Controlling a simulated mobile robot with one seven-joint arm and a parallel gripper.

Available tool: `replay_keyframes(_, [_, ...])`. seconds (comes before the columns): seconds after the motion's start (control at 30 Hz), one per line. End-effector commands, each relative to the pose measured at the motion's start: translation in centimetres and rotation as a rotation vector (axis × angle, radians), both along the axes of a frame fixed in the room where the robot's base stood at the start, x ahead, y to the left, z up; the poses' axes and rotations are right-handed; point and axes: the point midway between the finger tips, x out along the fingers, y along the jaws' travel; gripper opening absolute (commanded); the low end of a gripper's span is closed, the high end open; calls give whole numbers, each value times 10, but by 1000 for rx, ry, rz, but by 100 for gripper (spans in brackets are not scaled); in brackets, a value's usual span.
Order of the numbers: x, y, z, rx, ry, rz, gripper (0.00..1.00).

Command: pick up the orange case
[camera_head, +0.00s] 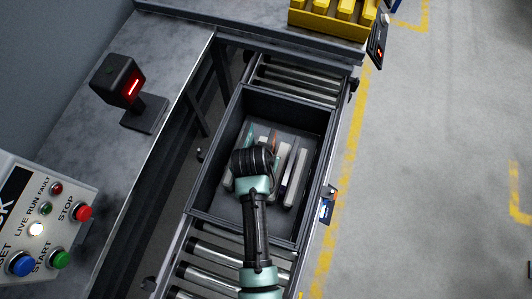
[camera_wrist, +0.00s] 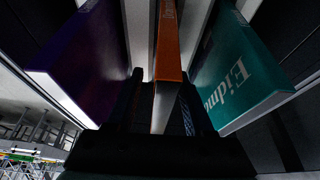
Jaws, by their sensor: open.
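The orange case (camera_wrist: 167,48) stands on edge in the middle of the wrist view, its narrow side towards the camera. My gripper (camera_wrist: 160,80) is open, with one dark finger on each side of the orange case's near end. I cannot tell whether either finger touches it. A purple case (camera_wrist: 85,62) stands to its left and a teal case (camera_wrist: 235,68) with white lettering to its right.
The tote sits on a roller conveyor (camera_head: 215,262). Several light-edged cases (camera_head: 296,178) stand in it, right of my gripper. A scanner (camera_head: 120,82) and a button panel (camera_head: 42,225) are at left. A yellow bin (camera_head: 330,22) is at the back.

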Motion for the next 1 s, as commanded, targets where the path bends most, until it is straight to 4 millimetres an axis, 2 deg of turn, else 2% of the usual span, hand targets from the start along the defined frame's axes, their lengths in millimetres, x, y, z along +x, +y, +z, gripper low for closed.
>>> replay_keyframes(0.83, [0, 0, -5, 0, 0, 0, 52])
replay_keyframes(0.87, [0, 0, -5, 0, 0, 0, 51])
replay_keyframes(1.0, [0, 0, -5, 0, 0, 0, 26])
